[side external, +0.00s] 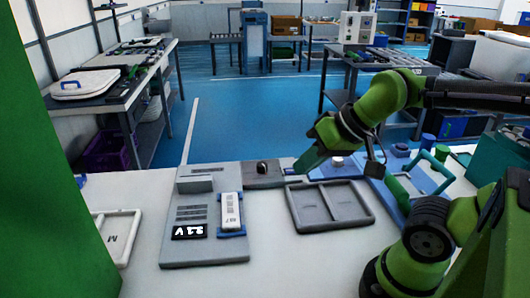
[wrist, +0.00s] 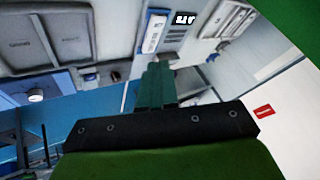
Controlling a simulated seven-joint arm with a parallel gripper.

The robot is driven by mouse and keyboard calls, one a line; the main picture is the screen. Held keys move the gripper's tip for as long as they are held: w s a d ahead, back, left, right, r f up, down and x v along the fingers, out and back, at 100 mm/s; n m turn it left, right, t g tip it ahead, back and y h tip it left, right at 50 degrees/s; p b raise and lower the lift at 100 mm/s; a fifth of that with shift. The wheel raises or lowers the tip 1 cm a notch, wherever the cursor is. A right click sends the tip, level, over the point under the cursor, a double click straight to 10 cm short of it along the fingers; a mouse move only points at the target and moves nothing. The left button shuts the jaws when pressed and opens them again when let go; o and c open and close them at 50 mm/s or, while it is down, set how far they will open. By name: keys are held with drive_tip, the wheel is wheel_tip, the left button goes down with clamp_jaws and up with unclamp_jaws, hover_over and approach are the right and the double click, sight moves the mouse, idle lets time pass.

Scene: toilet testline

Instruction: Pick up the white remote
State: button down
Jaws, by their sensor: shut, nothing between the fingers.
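The white remote (side external: 230,210) lies in a blue holder (side external: 232,234) on the right part of a grey test fixture (side external: 205,250). In the wrist view the white remote (wrist: 154,33) shows near the top, beyond my fingertips. My gripper (side external: 293,171) is right of the remote and above the work table, clear of the remote. In the wrist view my gripper (wrist: 158,68) has its green fingers together with nothing between them. The fingers hide a little of the surface behind them.
A lit display (side external: 189,232) is left of the remote. A grey two-part tray (side external: 330,225) lies to the right. A small box with a dark knob (side external: 262,169) stands behind the fixture. A white frame (side external: 122,238) lies at left. Bare white table is in front of the tray.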

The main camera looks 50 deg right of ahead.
drive_tip(key=c, duration=1.8)
unclamp_jaws()
drive_tip(key=shift+c, duration=0.2)
drive_tip(key=o, duration=1.4)
drive_tip(key=shift+o, duration=0.2)
drive_tip(key=m+g+h, duration=0.2)
drive_tip(key=m+g, duration=0.3)
drive_tip(key=g, duration=0.2)
hover_over(230, 209)
drive_tip(key=f, duration=1.6)
drive_tip(key=shift+s+d+f, duration=0.15)
drive_tip(key=shift+d+f, duration=0.1)
drive_tip(key=shift+d, duration=0.15)
drive_tip(key=shift+w+a+f, duration=0.1)
drive_tip(key=shift+a+f, duration=0.1)
drive_tip(key=shift+f, duration=1.2)
drive_tip(key=shift+w+a+f, duration=0.1)
drive_tip(key=shift+a+f, duration=0.05)
drive_tip(key=shift+f, duration=1.2)
